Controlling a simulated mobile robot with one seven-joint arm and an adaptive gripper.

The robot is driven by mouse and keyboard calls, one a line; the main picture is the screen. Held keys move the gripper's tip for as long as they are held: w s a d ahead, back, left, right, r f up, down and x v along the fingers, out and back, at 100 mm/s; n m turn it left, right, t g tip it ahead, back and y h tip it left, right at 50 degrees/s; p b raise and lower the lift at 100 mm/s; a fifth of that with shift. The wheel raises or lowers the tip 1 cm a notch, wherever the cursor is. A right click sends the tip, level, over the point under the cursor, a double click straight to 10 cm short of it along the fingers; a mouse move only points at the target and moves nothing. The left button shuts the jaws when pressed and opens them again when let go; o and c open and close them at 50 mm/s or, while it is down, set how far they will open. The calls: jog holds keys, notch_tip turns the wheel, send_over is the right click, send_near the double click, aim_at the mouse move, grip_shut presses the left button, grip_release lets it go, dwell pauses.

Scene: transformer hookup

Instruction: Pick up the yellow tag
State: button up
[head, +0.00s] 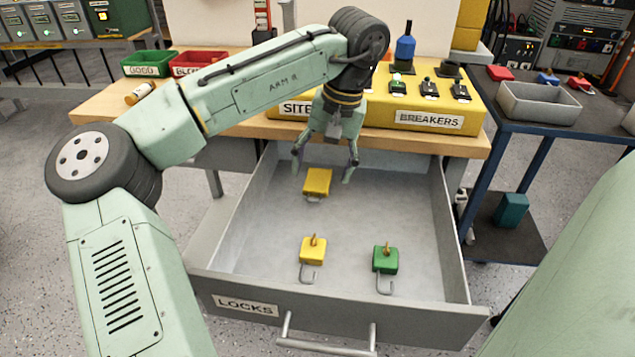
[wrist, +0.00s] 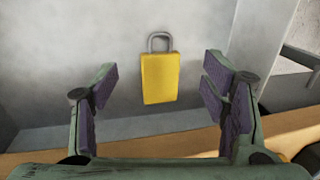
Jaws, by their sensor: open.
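The yellow tag (head: 317,181) is a flat yellow rectangular piece with a grey metal loop. It lies on the floor of the open drawer (head: 255,225), towards the back. In the wrist view the yellow tag (wrist: 159,79) is near the middle, loop pointing up. My gripper (head: 322,168) is open and empty above the drawer's back part, its fingers spread to either side of the tag in both views. In the wrist view my gripper (wrist: 160,98) shows clear gaps between its finger pads and the tag. I cannot tell the exact height.
A yellow padlock (head: 312,250) and a green padlock (head: 385,259) with keys lie nearer the drawer's front. The drawer walls surround them. A yellow breaker box (head: 427,110) stands on the bench behind. Red and green bins (head: 147,64) stand at the back left.

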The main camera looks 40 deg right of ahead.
aim_at(318, 186)
jog(key=f, duration=0.2)
jog(key=a+f, duration=0.1)
jog(key=f, duration=0.2)
jog(key=shift+w+a, duration=0.1)
jog(key=shift+w, duration=0.1)
jog(key=shift+c, duration=0.3)
jog(key=c, duration=1.3)
jog(key=shift+s+r, duration=0.1)
jog(key=shift+s+r, duration=0.1)
jog(key=shift+r, duration=0.1)
jog(key=r, duration=0.4)
jog(key=s+r, duration=0.1)
jog(key=r, duration=0.1)
jog(key=shift+a+r, duration=0.15)
jog(key=shift+a, duration=0.05)
jog(key=s+a, duration=0.2)
jog(key=s, duration=0.3)
jog(key=s+a+b, duration=0.1)
jog(key=s+a, duration=0.1)
jog(key=s, duration=0.4)
jog(key=s+a, duration=0.3)
jog(key=s, duration=0.3)
jog(key=shift+s, duration=0.15)
